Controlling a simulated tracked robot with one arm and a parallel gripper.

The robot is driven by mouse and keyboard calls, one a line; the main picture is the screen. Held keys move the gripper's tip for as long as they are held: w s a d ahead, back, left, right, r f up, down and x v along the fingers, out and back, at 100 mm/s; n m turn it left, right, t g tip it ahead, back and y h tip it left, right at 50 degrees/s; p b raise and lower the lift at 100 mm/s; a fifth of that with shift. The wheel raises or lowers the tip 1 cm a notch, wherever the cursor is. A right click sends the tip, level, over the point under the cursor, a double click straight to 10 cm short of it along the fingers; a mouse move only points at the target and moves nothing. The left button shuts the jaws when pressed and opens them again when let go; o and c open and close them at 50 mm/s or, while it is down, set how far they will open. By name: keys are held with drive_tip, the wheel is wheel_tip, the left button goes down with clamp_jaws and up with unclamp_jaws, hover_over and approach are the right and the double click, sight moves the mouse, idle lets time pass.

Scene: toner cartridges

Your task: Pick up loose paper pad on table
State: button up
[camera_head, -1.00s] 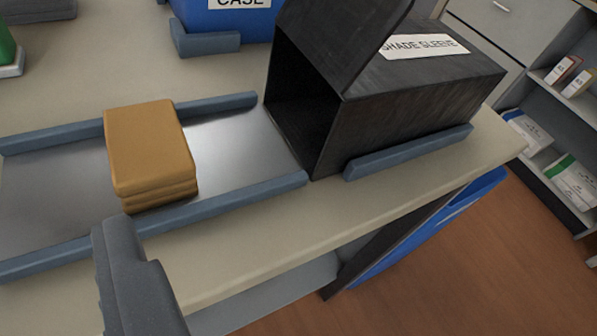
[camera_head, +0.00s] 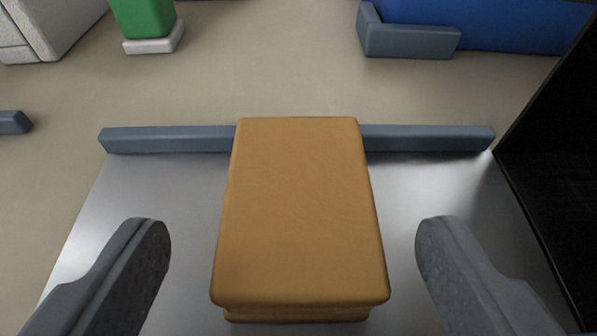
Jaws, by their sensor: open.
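The paper pad (camera_head: 300,215) is an orange-brown layered block in the middle of the view. It lies on a shiny metal plate (camera_head: 185,190) with a blue-grey rail (camera_head: 165,139) along its far side. My gripper (camera_head: 293,245) is open, with one grey finger on each side of the pad. A gap shows between each finger and the pad in the picture. The fingers appear above the plate; their exact height over it is hard to tell. The near edge of the plate is out of view.
The black sleeve box (camera_head: 560,160) stands close at the right end of the plate. Behind are a blue case (camera_head: 490,25) with a grey corner stop (camera_head: 410,42) and a green object on a white base (camera_head: 153,38). Bare table (camera_head: 270,80) lies beyond the rail.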

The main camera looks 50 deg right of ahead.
sight(296, 191)
drive_tip(key=shift+b+x, duration=0.55)
drive_tip(key=shift+x, duration=2.15)
drive_tip(key=shift+r, duration=0.1)
drive_tip(key=c, duration=1)
